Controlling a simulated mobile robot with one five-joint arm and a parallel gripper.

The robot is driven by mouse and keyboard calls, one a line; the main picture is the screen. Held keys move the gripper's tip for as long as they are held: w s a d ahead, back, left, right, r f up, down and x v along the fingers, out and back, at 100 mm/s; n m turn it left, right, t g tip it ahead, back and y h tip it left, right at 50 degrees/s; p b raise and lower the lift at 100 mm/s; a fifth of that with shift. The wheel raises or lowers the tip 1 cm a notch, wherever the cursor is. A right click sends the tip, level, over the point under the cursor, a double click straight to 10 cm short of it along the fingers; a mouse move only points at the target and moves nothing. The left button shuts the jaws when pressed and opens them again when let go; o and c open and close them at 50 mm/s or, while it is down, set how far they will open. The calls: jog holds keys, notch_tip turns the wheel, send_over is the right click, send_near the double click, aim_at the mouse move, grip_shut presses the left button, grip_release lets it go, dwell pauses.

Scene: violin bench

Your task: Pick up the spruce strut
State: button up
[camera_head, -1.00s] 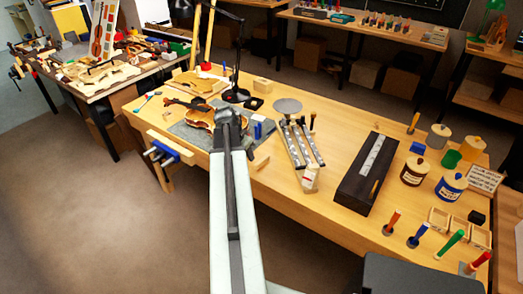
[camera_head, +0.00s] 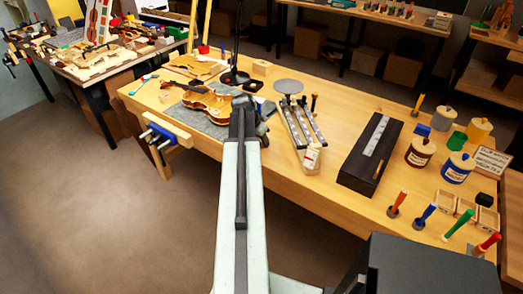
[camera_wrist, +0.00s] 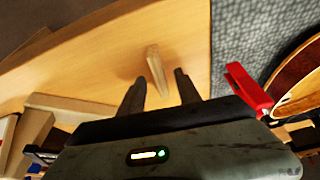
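The spruce strut, a small pale wooden stick (camera_wrist: 156,67), lies on the bare bench top in the wrist view. My gripper (camera_wrist: 160,78) is open, with its two dark fingers apart. The strut's near end shows between the fingertips, a little left of the middle, and the strut extends away beyond them. I cannot tell how far above the bench the fingers are. In the head view my arm covers the strut and my fingers.
The violin (camera_head: 208,102) lies on a grey mat (camera_head: 191,117); its edge also shows right of my gripper in the wrist view. A red clamp-like piece (camera_wrist: 247,88) is close by the right finger. A dark box (camera_head: 357,171) stands farther right.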

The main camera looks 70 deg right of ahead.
jog(key=shift+f, duration=0.3)
dwell(0.5)
grip_shut()
